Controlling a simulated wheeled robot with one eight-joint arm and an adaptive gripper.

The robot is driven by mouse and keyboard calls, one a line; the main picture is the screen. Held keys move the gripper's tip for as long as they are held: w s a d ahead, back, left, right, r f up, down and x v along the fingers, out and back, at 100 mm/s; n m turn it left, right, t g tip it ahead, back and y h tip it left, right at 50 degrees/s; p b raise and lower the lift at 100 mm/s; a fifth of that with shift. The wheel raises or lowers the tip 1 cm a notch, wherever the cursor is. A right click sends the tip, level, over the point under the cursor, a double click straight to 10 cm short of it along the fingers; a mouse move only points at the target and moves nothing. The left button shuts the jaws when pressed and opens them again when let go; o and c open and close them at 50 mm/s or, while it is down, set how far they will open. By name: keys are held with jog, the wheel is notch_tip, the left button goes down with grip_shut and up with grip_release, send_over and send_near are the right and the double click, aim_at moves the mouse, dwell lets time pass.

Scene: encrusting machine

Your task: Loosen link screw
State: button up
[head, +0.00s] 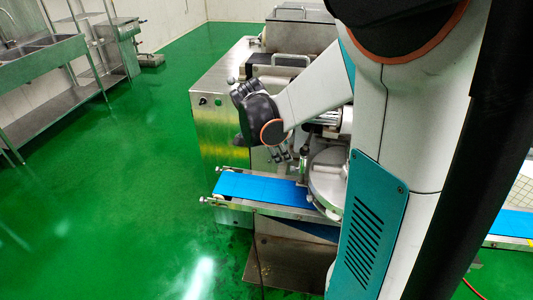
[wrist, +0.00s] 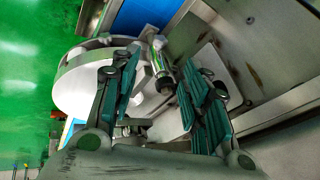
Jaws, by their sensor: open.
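My gripper (wrist: 162,88) is open in the wrist view, with one green-padded finger on each side. A short metal cylinder with a dark end (wrist: 160,65) shows between and beyond the fingertips, and seems to be the link screw; neither pad clearly touches it. In the head view my gripper (head: 281,154) points down beside the machine, above the conveyor. A thin upright post (head: 303,168) stands close to its fingertips. The encrusting machine (head: 222,108) is a steel cabinet. Its pale round disc (head: 325,182) is partly hidden by my arm, and also shows in the wrist view (wrist: 75,84).
The blue conveyor belt (head: 258,188) runs under the gripper, and its other end (head: 512,223) comes out at the right. Steel sinks (head: 42,58) stand at the far left. The green floor (head: 120,200) between is clear. A steel panel (wrist: 258,75) lies close right in the wrist view.

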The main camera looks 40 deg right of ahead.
aim_at(291, 167)
jog(key=b+x, duration=0.4)
jog(key=x, duration=0.9)
jog(key=shift+f, duration=0.2)
grip_shut()
